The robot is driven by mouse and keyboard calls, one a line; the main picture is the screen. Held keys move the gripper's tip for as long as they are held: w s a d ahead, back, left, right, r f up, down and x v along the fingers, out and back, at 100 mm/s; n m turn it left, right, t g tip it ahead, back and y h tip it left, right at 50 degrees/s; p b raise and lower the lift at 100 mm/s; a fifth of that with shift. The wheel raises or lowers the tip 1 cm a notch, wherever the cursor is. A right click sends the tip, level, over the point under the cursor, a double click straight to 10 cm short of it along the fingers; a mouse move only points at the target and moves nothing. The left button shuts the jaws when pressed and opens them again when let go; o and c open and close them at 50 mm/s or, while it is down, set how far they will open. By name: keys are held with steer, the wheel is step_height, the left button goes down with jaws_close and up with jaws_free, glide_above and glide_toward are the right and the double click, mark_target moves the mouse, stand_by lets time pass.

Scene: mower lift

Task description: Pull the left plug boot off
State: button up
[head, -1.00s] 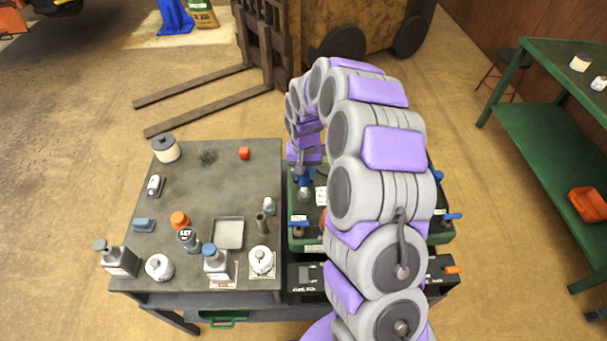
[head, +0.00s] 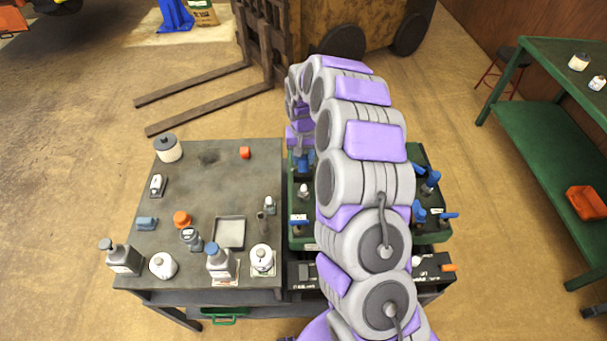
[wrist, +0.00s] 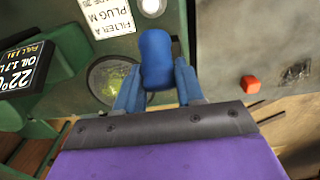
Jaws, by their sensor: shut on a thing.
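In the wrist view my gripper (wrist: 157,78) is shut on a blue cylindrical plug boot (wrist: 156,57), one finger at each side. A pale round knob, likely the plug end (wrist: 152,6), shows beyond the boot with a gap between them. In the head view my gripper (head: 302,163) is over the far left part of the green mower deck (head: 298,240). The white-topped plug (head: 303,191) stands bare in front of it. My arm hides the middle of the deck.
Several blue-handled clamps (head: 420,214) stand on the deck's right side. The grey bench top (head: 200,180) at left holds bottles, a metal tray (head: 229,232) and an orange block (head: 244,152). A forklift (head: 262,45) stands behind. A green bench (head: 545,140) is at right.

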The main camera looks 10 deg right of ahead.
steer(key=shift+w, duration=0.3)
steer(key=shift+w+d+p, duration=0.25)
steer(key=shift+w+p, duration=0.2)
steer(key=shift+w, duration=0.7)
steer(key=shift+w+d+f+p, duration=0.15)
steer(key=shift+w+p, duration=0.05)
steer(key=shift+w, duration=0.35)
steer(key=shift+w+d+f+p, duration=0.1)
steer(key=shift+w+f+p, duration=0.05)
steer(key=shift+w, duration=0.4)
steer(key=o, duration=0.7)
